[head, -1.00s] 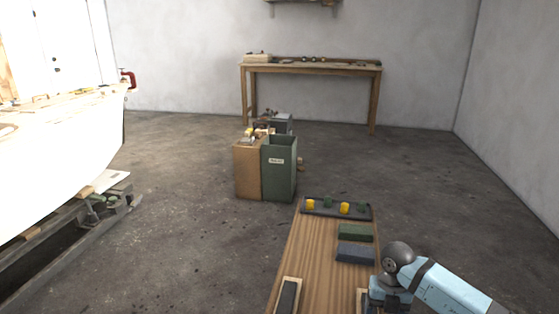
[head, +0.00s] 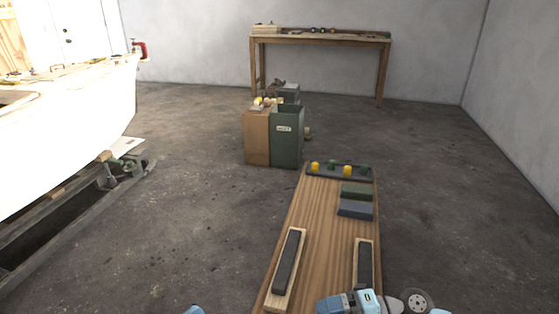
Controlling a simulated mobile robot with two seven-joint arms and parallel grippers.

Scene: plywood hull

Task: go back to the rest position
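My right arm's blue and grey wrist part (head: 345,302) shows at the bottom edge, over the near right part of the wooden bench. Its fingertips cannot be made out, so I cannot tell whether that gripper is open or shut. Of my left arm only a small blue piece (head: 193,311) shows at the bottom edge; its gripper is out of view. I see nothing held in the parts that show.
The plank-topped bench (head: 318,215) carries two dark sanding blocks in wooden holders (head: 289,262), a green block (head: 356,191), a grey block (head: 355,208) and a tray (head: 340,173) of yellow and green pieces. Beyond stand bins (head: 287,145) and a table (head: 320,40); the hull (head: 70,130) is left.

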